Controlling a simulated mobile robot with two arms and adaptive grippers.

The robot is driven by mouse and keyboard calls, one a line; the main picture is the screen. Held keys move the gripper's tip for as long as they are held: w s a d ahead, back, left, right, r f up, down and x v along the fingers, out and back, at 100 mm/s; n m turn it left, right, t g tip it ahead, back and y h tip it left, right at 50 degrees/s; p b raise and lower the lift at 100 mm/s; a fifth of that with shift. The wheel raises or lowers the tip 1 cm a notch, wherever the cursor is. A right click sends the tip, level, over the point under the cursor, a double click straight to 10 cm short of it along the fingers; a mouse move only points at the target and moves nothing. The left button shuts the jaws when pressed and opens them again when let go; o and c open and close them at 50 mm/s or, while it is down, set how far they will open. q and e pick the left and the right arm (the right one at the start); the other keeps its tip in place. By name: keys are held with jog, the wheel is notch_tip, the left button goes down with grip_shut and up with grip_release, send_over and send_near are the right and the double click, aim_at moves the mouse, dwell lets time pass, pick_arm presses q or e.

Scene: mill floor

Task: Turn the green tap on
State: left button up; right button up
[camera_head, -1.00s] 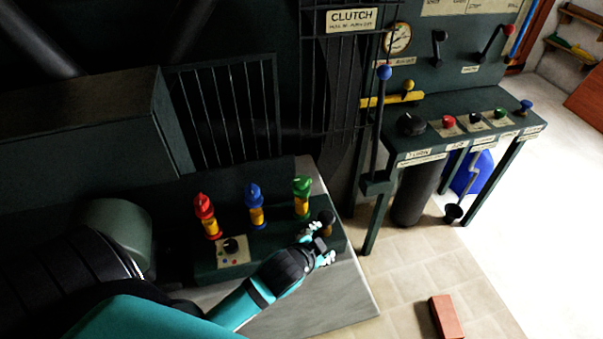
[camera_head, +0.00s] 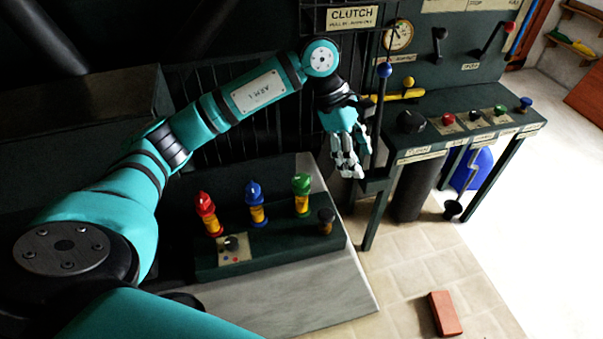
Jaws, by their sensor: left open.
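The green tap (camera_head: 302,196) stands upright at the right of a row of three taps on a dark green bench block. It has a green top over a yellow body. My left gripper (camera_head: 350,172) is open and empty, pointing down, above and to the right of the green tap and apart from it. It hangs near the blue-knobbed lever. My right gripper is not in view. I cannot tell from this angle whether the green tap is on or off.
The blue tap (camera_head: 257,204) and red tap (camera_head: 207,215) stand left of the green one. A black knob (camera_head: 326,220) stands to its right. The blue-knobbed lever (camera_head: 384,71) and control desk (camera_head: 460,130) are right of my gripper. A brick (camera_head: 445,314) lies on the floor.

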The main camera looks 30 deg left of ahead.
pick_arm(q)
jog(key=a+r+y, duration=0.4)
jog(key=a+y, duration=0.1)
jog(key=a, duration=0.8)
jog(key=p, duration=0.4)
send_near(301, 177)
jog(key=shift+g, duration=0.3)
jog(key=f, duration=0.8)
jog(key=shift+w+d+f, duration=0.1)
jog(key=shift+w+d, duration=0.1)
jog(key=shift+d, duration=0.05)
jog(key=shift+f, duration=0.45)
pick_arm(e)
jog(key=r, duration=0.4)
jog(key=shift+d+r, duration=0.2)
pick_arm(q)
jog(key=shift+c, duration=0.2)
jog(key=c, duration=1.1)
